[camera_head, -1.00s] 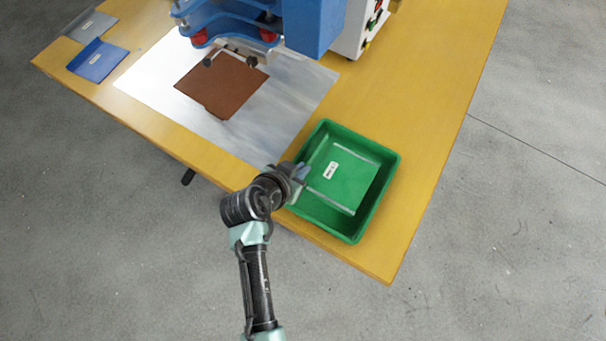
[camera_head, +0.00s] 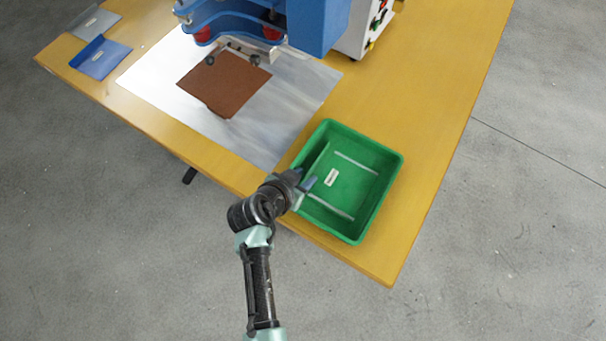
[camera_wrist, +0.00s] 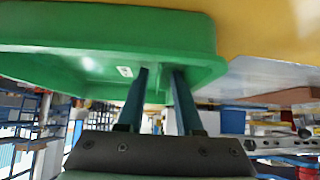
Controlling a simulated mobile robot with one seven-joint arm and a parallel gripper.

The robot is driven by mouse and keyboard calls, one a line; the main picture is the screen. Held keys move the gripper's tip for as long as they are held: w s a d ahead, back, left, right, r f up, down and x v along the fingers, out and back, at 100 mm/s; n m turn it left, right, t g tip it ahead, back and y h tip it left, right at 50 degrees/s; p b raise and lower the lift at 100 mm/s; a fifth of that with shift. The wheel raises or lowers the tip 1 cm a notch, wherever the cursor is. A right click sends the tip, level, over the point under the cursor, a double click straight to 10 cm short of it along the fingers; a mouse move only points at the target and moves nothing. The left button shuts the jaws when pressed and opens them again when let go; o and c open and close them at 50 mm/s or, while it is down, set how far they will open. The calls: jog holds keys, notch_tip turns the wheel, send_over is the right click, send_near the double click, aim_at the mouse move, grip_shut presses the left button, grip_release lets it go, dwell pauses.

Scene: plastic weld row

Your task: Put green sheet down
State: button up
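The green sheet (camera_head: 345,182) lies in the green tray (camera_head: 388,190), its small white label facing up. It is almost the same green as the tray, so its outline is hard to make out. A raised edge seems to run along its left side. My gripper (camera_head: 306,180) is at the tray's left front wall, beside that edge. In the wrist view my gripper (camera_wrist: 160,72) has its two blue fingers apart, with a green edge showing between their tips. The sheet's label shows just left of the fingers. I cannot tell whether a finger touches the sheet.
A brown sheet (camera_head: 224,84) lies on the metal plate (camera_head: 285,112) under the blue machine (camera_head: 318,25). A blue sheet (camera_head: 100,60) and a grey sheet (camera_head: 95,22) lie at the table's far left. The yellow table (camera_head: 420,120) is bare right of the tray.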

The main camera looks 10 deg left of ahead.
jog(key=shift+r, duration=0.25)
jog(key=p+v, duration=0.1)
jog(key=v, duration=1.1)
